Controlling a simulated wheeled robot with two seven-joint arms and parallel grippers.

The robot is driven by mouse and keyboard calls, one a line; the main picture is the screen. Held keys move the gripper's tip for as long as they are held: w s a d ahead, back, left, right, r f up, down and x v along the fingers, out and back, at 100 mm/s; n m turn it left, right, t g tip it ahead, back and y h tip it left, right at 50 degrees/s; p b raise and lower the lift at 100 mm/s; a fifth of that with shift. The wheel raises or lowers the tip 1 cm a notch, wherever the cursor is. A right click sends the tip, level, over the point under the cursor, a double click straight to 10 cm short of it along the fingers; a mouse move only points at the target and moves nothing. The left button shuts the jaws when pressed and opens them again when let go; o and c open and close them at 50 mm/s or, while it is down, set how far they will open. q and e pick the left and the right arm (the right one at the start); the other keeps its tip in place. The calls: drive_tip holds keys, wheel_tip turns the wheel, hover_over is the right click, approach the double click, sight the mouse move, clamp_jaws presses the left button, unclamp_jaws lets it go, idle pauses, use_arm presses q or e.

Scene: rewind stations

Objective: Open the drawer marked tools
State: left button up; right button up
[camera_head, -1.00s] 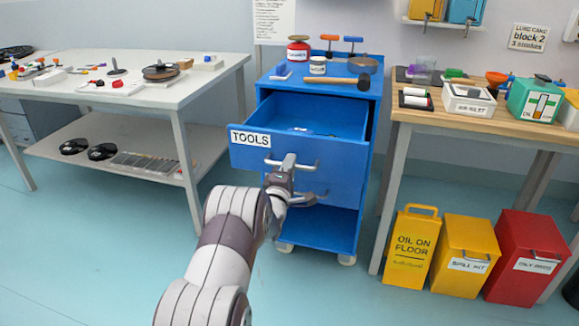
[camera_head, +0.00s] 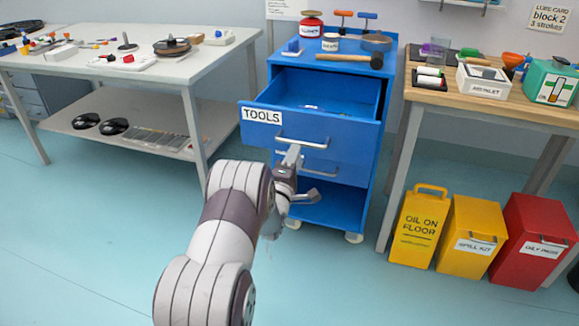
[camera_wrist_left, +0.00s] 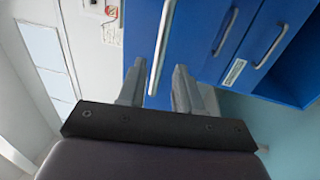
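The blue drawer marked TOOLS (camera_head: 345,134) is the top drawer of a blue cabinet and stands pulled well out, its inside visible. Its silver bar handle (camera_head: 302,142) is on the front and also shows in the left wrist view (camera_wrist_left: 162,45). My left gripper (camera_head: 293,153) is at the handle, just in front of and below it in the head view. In the left wrist view its two fingers (camera_wrist_left: 157,85) are apart, with the bar between them and gaps at both sides. My right gripper is not in view.
A lower drawer handle (camera_head: 318,172) is close below my left gripper. A white table (camera_head: 150,75) is at left, a wooden bench (camera_head: 440,98) at right. Yellow and red bins (camera_head: 535,240) stand on the floor.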

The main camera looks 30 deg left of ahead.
use_arm(q)
drive_tip(key=v, duration=0.7)
drive_tip(key=shift+p, duration=0.35)
